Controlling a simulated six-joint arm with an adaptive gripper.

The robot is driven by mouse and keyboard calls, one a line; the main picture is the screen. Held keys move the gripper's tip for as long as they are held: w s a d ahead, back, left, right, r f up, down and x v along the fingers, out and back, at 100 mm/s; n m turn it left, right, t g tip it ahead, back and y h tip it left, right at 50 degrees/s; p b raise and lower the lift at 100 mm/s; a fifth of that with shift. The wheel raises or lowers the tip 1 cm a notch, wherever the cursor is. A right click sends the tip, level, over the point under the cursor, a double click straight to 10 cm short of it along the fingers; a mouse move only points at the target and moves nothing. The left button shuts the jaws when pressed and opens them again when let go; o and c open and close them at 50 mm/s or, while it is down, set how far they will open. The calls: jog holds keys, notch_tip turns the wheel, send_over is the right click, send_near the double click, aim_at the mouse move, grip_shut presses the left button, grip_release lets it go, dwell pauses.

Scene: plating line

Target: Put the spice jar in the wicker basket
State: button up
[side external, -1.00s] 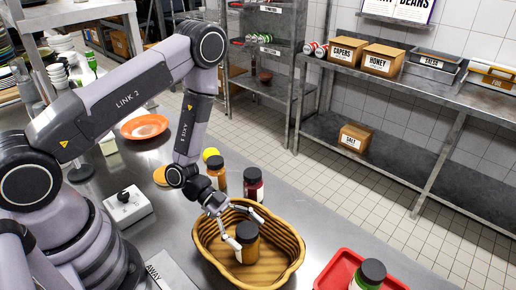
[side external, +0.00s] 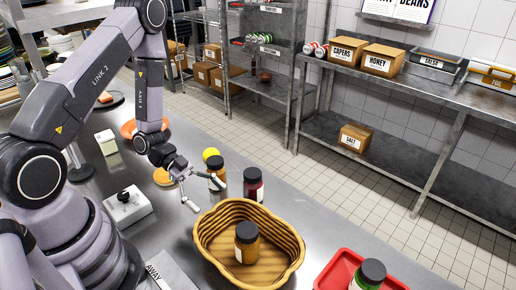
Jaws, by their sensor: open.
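A spice jar (side external: 247,246) with a black lid and orange-brown contents stands upright inside the wicker basket (side external: 287,240), on its floor. The basket is tan and oval and sits on the steel counter. My gripper (side external: 205,194) is open and empty. It is above the counter, to the left of and behind the basket, clear of the jar in it. One finger shows in front of another brown jar (side external: 217,168) with a dark lid; I cannot tell whether they touch.
A dark red jar (side external: 253,186) stands behind the basket, with a yellow round item (side external: 210,154) farther back. A red tray (side external: 338,273) with a black-lidded jar (side external: 370,274) is at the right. A white control box (side external: 128,205) and an orange plate (side external: 129,128) are at the left.

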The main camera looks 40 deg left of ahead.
jog(key=shift+w+a+r, duration=0.15)
jog(key=shift+a, duration=0.25)
jog(key=w+a+r+n+t+y, duration=0.2)
jog(key=w+a+r+t+y, duration=0.1)
jog(key=w+a+r+y, duration=0.45)
jog(key=a+r+n+t+y, duration=0.2)
jog(key=a+r+n+y, duration=0.4)
jog(key=r, duration=0.5)
jog(key=s+d+r+n, duration=0.2)
jog(key=s+r, duration=0.1)
jog(key=s, duration=0.3)
jog(key=s+d+r+n+g, duration=0.1)
jog(key=s+d+r+n, duration=0.1)
jog(key=s, duration=0.5)
jog(key=s+d+r+n, duration=0.3)
jog(key=s+r+n, duration=0.1)
jog(key=s+r, duration=0.1)
jog(key=shift+s+g, duration=0.3)
jog(key=shift+s, duration=0.5)
